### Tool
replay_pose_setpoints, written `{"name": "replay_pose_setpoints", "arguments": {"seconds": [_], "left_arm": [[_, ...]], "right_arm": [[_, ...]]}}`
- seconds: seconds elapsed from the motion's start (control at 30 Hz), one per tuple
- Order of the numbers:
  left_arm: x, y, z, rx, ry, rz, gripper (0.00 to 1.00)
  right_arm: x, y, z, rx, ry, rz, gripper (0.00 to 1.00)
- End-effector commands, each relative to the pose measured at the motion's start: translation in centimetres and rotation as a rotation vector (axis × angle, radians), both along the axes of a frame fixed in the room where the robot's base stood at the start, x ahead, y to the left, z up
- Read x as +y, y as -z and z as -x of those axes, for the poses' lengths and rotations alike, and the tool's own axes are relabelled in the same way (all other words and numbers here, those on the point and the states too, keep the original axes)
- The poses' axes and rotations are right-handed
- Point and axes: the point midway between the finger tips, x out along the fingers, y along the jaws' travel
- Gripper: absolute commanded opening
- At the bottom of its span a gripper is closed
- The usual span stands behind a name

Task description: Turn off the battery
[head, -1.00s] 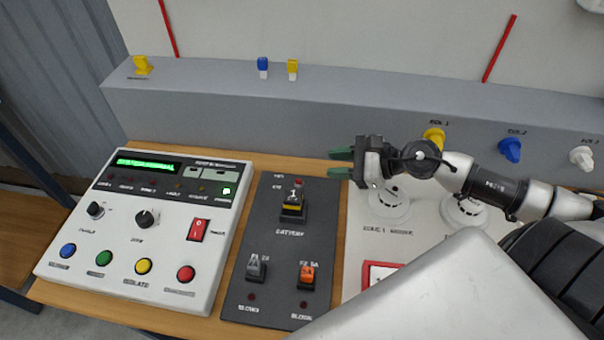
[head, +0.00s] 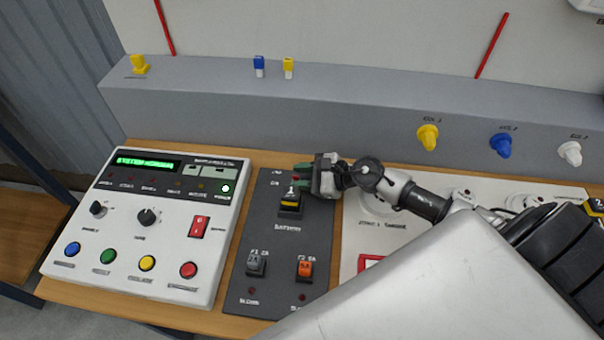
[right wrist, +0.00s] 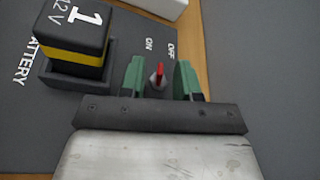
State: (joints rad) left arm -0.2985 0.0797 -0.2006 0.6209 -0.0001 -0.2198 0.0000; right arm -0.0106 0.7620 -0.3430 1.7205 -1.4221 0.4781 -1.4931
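The battery panel is a dark plate (head: 240,235) on the bench. Its battery block (head: 290,204) is black with a yellow band and is marked "1". It also shows at the upper left of the right wrist view (right wrist: 75,35). Beside it is a small red toggle lever (right wrist: 159,72) near the ON and OFF labels. My right gripper (head: 301,173) is over the panel's top end. In the right wrist view its green fingers (right wrist: 159,78) are apart, one on each side of the lever, with gaps visible. My left gripper is not in view.
A white control panel (head: 215,172) with a lit green display stands to the left. Grey (head: 256,262) and orange (head: 305,268) fuse blocks sit nearer on the dark plate. A grey ledge (head: 350,110) with coloured knobs runs behind. A white board (head: 348,245) lies to the right.

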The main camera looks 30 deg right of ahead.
Motion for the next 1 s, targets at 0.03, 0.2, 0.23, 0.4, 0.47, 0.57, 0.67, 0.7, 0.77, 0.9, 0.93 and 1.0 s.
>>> {"name": "replay_pose_setpoints", "arguments": {"seconds": [0.03,0.2,0.23,0.4,0.47,0.57,0.67,0.7,0.77,0.9,0.93,1.0], "left_arm": [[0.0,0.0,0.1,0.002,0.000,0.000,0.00],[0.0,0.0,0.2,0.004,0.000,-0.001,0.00],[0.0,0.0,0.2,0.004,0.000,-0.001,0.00],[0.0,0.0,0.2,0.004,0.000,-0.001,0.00],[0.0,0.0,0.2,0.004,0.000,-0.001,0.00],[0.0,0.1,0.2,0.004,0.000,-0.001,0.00],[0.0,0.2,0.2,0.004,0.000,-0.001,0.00],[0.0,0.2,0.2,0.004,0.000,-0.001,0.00],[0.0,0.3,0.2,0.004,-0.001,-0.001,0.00],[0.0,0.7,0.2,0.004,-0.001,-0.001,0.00],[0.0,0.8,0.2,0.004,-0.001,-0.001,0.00],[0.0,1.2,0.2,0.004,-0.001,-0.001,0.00]], "right_arm": [[0.0,0.0,0.0,0.000,0.000,0.000,0.32],[0.0,0.0,0.0,0.000,0.000,0.000,0.18],[0.0,0.0,0.0,0.000,0.000,0.000,0.14],[0.0,0.0,0.0,0.000,0.000,0.000,0.00],[0.0,0.0,0.0,0.000,0.000,0.000,0.00],[-0.1,0.0,0.0,0.002,0.000,-0.002,0.00],[-0.1,0.0,-0.1,0.015,0.000,-0.011,0.00],[-0.1,0.0,-0.1,0.023,0.000,-0.018,0.00],[-0.2,-0.1,-0.2,0.039,0.001,-0.030,0.00],[-0.4,0.0,-0.4,0.102,0.000,-0.075,0.00],[-0.5,0.0,-0.5,0.119,0.001,-0.088,0.00],[-0.6,0.0,-0.7,0.161,0.000,-0.119,0.00]]}}
